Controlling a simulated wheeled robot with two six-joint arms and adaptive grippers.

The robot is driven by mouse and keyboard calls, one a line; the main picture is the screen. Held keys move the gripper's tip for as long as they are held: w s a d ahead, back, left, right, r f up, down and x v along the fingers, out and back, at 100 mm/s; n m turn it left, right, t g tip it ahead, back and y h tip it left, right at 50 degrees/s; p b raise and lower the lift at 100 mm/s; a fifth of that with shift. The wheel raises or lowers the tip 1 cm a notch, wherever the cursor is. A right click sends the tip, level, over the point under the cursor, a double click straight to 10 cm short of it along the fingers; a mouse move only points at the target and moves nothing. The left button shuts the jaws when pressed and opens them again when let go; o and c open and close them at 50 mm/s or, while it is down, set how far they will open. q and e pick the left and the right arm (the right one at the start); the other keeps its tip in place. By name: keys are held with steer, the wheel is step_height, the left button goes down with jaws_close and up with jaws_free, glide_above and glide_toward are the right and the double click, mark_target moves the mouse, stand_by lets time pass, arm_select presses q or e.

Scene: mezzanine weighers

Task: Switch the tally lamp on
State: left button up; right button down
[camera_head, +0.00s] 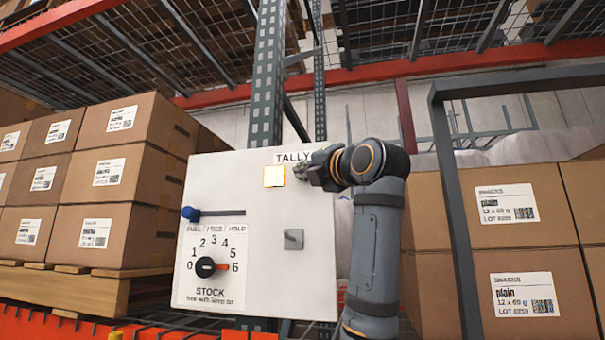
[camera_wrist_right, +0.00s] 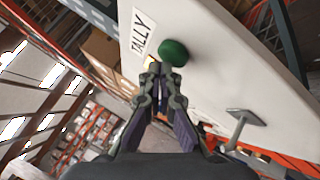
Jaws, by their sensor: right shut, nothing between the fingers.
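A white panel (camera_head: 260,225) stands upright ahead of me, with a TALLY label (camera_head: 293,157) near its top. Below the label is a square lamp (camera_head: 273,176), bright pale yellow with an amber edge; it looks lit. My right gripper (camera_head: 299,178) is shut and empty, close in front of the panel just right of the lamp. In the right wrist view, a round green button (camera_wrist_right: 174,52) sits on the panel beside the shut fingertips (camera_wrist_right: 156,70). I cannot tell whether they touch it. In the head view my gripper mostly hides the button. My left gripper is not in view.
The panel also carries a black STOCK dial (camera_head: 205,267) with a red pointer near 6, a slider with a blue knob (camera_head: 191,214) at its left end, and a grey latch (camera_head: 293,239). Carton stacks stand left (camera_head: 117,180) and right (camera_head: 522,240). A grey post (camera_head: 450,190) rises at right.

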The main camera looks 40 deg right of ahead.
steer(key=s+a, duration=0.4)
steer(key=shift+a+b, duration=0.35)
steer(key=shift+b, duration=0.1)
steer(key=shift+d, duration=0.15)
